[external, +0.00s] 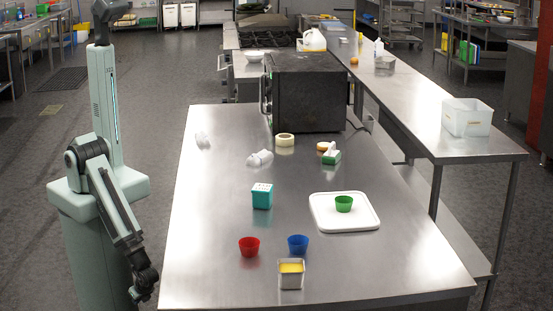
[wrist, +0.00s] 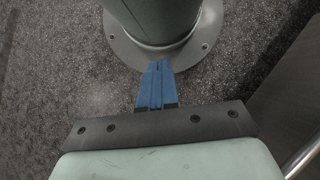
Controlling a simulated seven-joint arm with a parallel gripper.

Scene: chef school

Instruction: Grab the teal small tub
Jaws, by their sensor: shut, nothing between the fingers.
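The teal small tub (external: 262,197) stands upright on the steel table, left of the white tray. It is box-shaped, with a pale top bearing dark marks. My gripper (external: 143,290) hangs low beside the table's left edge, well away from the tub. In the wrist view my gripper's blue fingers (wrist: 157,72) are together and empty, pointing at my own base and the floor. The tub is not in the wrist view.
Near the tub are a red cup (external: 249,246), a blue cup (external: 298,244) and a metal tin with yellow contents (external: 291,275). A white tray (external: 330,222) holds a green cup (external: 344,204). A dark oven (external: 307,92) stands behind. The table (external: 205,240) is clear left of the tub.

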